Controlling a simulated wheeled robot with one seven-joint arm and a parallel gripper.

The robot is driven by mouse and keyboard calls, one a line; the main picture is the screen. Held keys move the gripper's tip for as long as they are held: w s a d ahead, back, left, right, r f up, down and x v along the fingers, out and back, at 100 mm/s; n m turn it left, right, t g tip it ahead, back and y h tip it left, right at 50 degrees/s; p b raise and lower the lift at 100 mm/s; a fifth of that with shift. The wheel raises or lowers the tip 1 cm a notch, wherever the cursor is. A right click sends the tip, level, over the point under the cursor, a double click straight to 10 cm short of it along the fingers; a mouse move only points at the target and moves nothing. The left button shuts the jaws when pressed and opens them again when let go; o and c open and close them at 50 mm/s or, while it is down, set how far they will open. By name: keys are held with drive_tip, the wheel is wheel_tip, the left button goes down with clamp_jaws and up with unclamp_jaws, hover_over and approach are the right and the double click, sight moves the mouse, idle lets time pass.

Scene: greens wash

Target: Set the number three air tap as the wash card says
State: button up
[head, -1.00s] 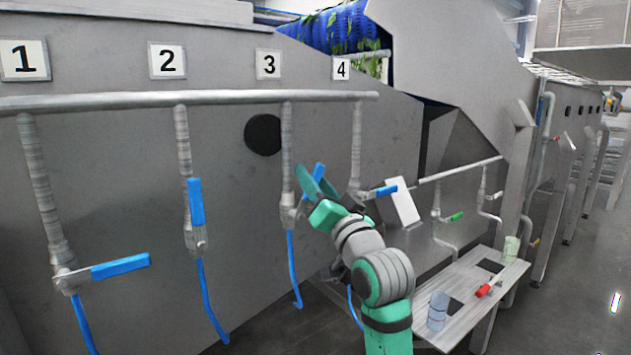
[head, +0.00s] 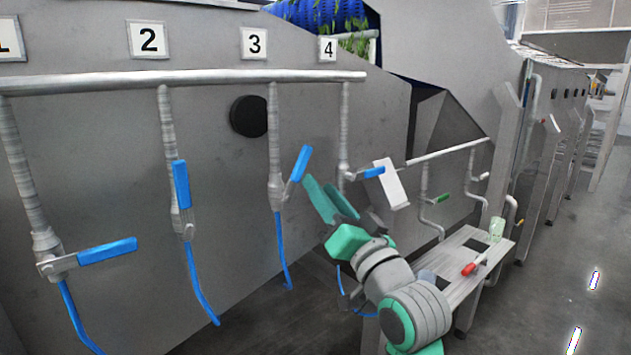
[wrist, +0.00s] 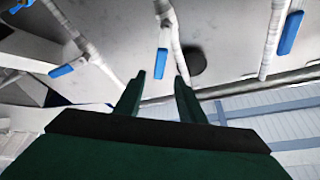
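The number three air tap (head: 276,187) hangs on a pipe below the "3" plate (head: 253,42). Its blue handle (head: 300,164) slants up and to the right, between upright and level. My gripper (head: 318,182) is open and empty, with its green fingers just right of and below this handle, apart from it in the head view. In the wrist view, which looks upside down, the handle (wrist: 162,62) shows beyond and between the fingertips (wrist: 160,76). A white panel (head: 390,183) stands by tap four; no writing on it is legible.
Tap two's blue handle (head: 181,184) stands upright along its pipe. The handle at far left (head: 107,250) is near level, as is tap four's (head: 373,172). Open floor lies beyond.

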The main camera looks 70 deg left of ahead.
drive_tip(key=shift+d+f, duration=0.1)
drive_tip(key=shift+d, duration=0.2)
